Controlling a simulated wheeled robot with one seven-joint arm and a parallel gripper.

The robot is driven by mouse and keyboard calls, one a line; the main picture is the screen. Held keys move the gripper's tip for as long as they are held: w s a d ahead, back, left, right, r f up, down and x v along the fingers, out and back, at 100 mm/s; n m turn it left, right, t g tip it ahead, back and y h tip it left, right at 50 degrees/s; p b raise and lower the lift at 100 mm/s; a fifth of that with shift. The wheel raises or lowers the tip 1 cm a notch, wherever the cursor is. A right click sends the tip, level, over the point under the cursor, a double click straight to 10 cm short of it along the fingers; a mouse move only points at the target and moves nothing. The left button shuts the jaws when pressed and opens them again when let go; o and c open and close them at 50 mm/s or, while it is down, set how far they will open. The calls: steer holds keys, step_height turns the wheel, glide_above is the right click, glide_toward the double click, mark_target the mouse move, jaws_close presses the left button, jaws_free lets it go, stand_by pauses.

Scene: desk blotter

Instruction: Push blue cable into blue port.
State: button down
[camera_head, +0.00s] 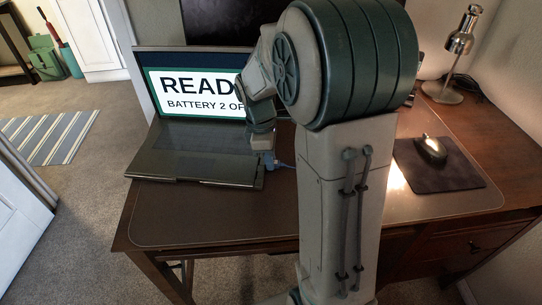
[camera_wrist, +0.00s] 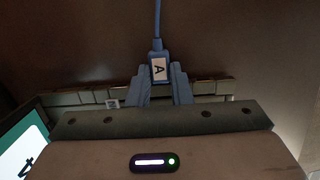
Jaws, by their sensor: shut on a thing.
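The blue cable (camera_wrist: 157,25) ends in a blue plug with a white label marked A (camera_wrist: 158,69). My gripper (camera_wrist: 159,77) is shut on this plug, one blue-grey finger on each side. In the head view my gripper (camera_head: 262,140) is low beside the right edge of the open laptop (camera_head: 195,150). A bit of blue cable (camera_head: 284,165) shows to its right, on the desk. In the wrist view the laptop's side edge (camera_wrist: 210,88) runs behind the fingers. The blue port is hidden, so I cannot tell whether the plug is in it.
The desk blotter (camera_head: 215,215) is clear in front of the laptop. A mouse (camera_head: 431,148) on a dark pad (camera_head: 440,176) is at the right, with a desk lamp (camera_head: 457,50) behind. My arm hides the desk's middle. The screen reads "READ" and "BATTERY 2 OF", partly covered.

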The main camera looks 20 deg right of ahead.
steer(key=shift+a, duration=0.1)
steer(key=c, duration=1.2)
jaws_free()
steer(key=shift+c, duration=0.2)
step_height(320, 180, up, 14)
steer(key=w+a+p, duration=0.1)
steer(key=a+p, duration=0.1)
steer(key=p, duration=0.1)
steer(key=shift+f, duration=0.15)
